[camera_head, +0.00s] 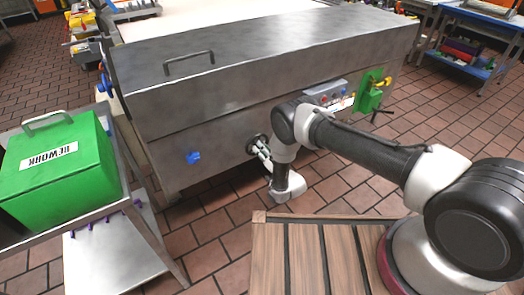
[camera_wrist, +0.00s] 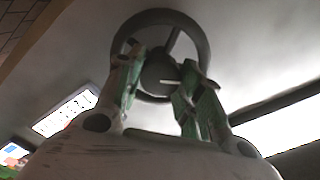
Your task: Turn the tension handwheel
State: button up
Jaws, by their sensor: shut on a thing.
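The tension handwheel is a grey spoked ring with a round hub (camera_wrist: 157,72), in the upper middle of the wrist view. In the head view the handwheel (camera_head: 254,143) is small and dark on the front of the steel machine, partly hidden by my gripper (camera_head: 263,154). In the wrist view the two green-and-grey fingers of my gripper (camera_wrist: 163,76) reach up to the wheel, one on each side of the hub. They are shut on the wheel. The exact contact points are hard to make out.
The steel machine (camera_head: 210,128) has a blue knob (camera_head: 193,157) left of the wheel, with a control box (camera_head: 325,91) and a green bracket (camera_head: 369,97) to the right. A green REWORK box (camera_head: 85,172) stands on a cart at left. Tiled floor lies clear below the wheel.

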jog(key=shift+m, duration=0.6)
jog(key=o, duration=1)
jog(key=v, duration=1.2)
